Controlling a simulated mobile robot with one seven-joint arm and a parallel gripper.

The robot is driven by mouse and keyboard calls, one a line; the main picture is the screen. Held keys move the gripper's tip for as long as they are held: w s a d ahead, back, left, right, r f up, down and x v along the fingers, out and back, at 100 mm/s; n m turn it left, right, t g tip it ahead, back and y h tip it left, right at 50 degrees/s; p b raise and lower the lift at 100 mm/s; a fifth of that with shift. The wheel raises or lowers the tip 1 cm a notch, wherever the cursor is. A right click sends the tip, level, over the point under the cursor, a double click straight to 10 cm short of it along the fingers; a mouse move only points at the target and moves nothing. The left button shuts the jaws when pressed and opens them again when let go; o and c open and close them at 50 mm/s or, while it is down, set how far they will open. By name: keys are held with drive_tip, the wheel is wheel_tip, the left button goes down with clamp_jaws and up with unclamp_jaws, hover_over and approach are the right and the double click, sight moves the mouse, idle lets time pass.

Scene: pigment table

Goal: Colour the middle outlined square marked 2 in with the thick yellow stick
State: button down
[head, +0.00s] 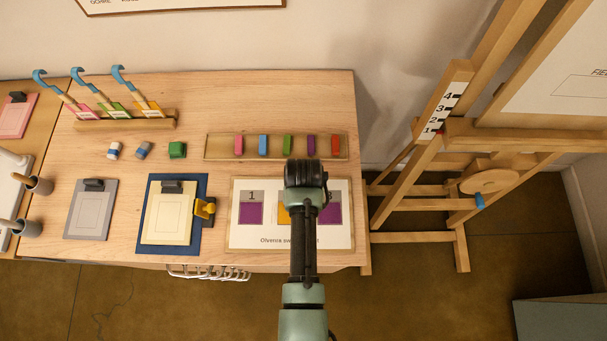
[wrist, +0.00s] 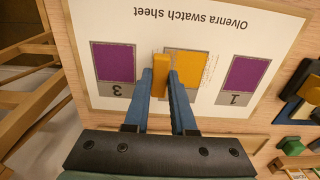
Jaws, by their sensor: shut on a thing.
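The white swatch sheet (head: 240,240) lies at the table's front right; it also shows in the wrist view (wrist: 130,22). Its middle square (wrist: 197,65) shows yellow over most of the part in sight, with my fingers covering some of it and its label. In the head view my arm hides much of that square (head: 283,213). My gripper (wrist: 161,78) is shut on the thick yellow stick (wrist: 160,72), which stands between the blue fingers over the square's edge beside square 3. Whether the stick's tip touches the paper is unclear.
Square 1 (head: 251,212) and square 3 (head: 331,213) are purple. A wooden tray (head: 223,157) behind the sheet holds several coloured sticks. A clipboard on a blue board (head: 203,184) lies left of the sheet. A wooden easel (head: 432,240) stands to the right.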

drive_tip(key=shift+f+b, duration=0.65)
drive_tip(key=shift+f, duration=0.25)
idle(0.3)
drive_tip(key=shift+a+p, duration=0.3)
drive_tip(key=shift+a, duration=1.1)
drive_tip(key=shift+d, duration=0.15)
drive_tip(key=shift+s+d+f, duration=0.1)
drive_tip(key=shift+d+f, duration=0.05)
drive_tip(key=shift+d, duration=1.1)
drive_tip(key=shift+p, duration=0.35)
drive_tip(key=shift+a, duration=0.1)
